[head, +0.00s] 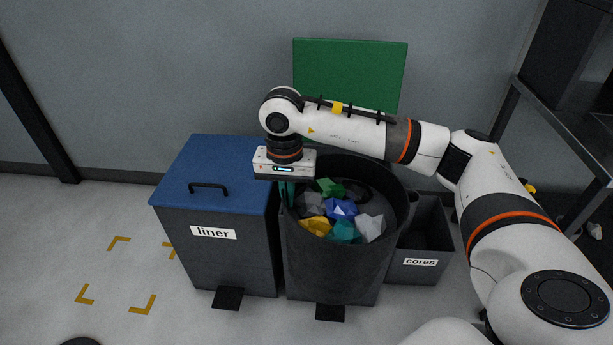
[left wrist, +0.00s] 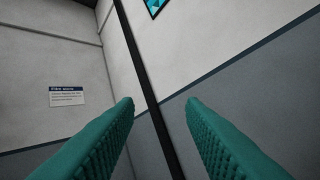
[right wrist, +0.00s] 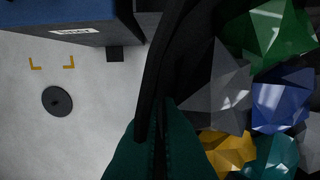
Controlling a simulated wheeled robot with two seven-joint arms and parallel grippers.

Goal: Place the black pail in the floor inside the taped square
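The black pail (head: 332,272) stands upright between the liner bin and the cores bin, its open top full of crumpled coloured film. My right gripper (head: 287,192) points down at the pail's left rim. In the right wrist view its teal fingers (right wrist: 160,120) sit on either side of the pail's dark wall (right wrist: 178,60) and look closed on it. The taped square, marked by yellow corners (head: 146,304), lies on the floor at the left, clear inside. My left gripper (left wrist: 160,105) is open and empty, facing a wall; it is outside the head view.
The liner bin (head: 233,260) with a blue lid stands between the square and the pail. The cores bin (head: 420,245) is right of the pail. A green panel (head: 345,65) stands behind. A dark round disc (right wrist: 57,101) lies near the square. A metal rack (head: 565,115) is at far right.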

